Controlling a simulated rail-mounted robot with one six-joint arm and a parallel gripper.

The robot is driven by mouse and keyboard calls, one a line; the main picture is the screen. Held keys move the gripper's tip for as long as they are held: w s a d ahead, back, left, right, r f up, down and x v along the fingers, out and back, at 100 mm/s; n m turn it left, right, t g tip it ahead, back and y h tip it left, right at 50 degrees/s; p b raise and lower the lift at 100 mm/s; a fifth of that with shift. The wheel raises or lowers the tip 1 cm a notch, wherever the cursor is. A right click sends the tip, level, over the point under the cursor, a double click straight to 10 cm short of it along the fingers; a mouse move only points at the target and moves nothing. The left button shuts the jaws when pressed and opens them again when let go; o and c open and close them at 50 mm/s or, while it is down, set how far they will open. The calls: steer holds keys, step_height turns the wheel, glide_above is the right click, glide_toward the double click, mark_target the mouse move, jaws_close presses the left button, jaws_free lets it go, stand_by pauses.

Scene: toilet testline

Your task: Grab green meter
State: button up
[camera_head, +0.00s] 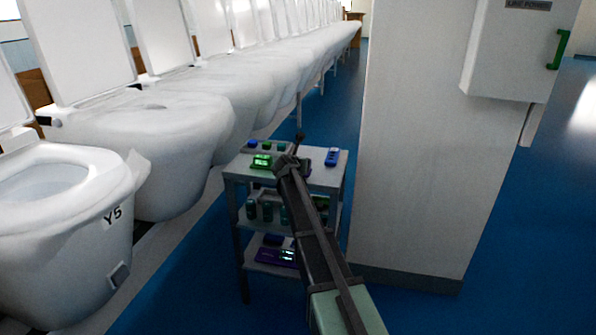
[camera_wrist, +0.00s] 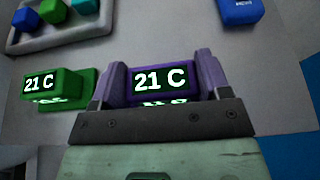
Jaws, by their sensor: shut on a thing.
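The green meter (camera_wrist: 52,85) stands on the cart's top, just left of my gripper (camera_wrist: 160,76) in the wrist view. Its display reads 21 C. It also shows in the head view (camera_head: 262,161), left of my gripper (camera_head: 292,152). My gripper is shut on a purple meter (camera_wrist: 161,80), which sits between the two fingers with its display, also 21 C, facing the wrist camera. I cannot tell whether the purple meter touches the cart top. In the head view my arm hides it.
The cart (camera_head: 315,180) has lower shelves with several bottles and a purple device (camera_head: 277,255). A blue item (camera_head: 332,156) lies on its top right. A tray (camera_wrist: 75,30) of coloured pieces is behind. Toilets (camera_head: 180,130) line the left; a pale wall (camera_head: 425,150) stands right.

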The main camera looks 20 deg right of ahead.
steer(key=shift+f, duration=0.1)
steer(key=o, duration=1)
steer(key=shift+r, duration=0.35)
steer(key=p+v, duration=0.5)
steer(key=v, duration=0.7)
steer(key=s+a+f+m+g+y, duration=0.2)
steer(key=s+a+m, duration=0.4)
steer(key=s+m, duration=0.3)
steer(key=s+a+f+m+g+y, duration=0.3)
steer(key=s+a+f+m+g, duration=0.2)
steer(key=s+m, duration=0.4)
steer(key=s+a+f+m+g+y, duration=0.3)
steer(key=s+a+m, duration=0.4)
steer(key=s, duration=0.9)
steer(key=shift+s+f+m, duration=0.15)
steer(key=shift+f+m, duration=0.1)
steer(key=shift+m, duration=0.55)
steer(key=shift+s+f+m, duration=0.1)
steer(key=shift+f+m, duration=0.15)
steer(key=shift+m, duration=0.55)
steer(key=shift+o, duration=0.4)
steer(key=shift+w, duration=0.1)
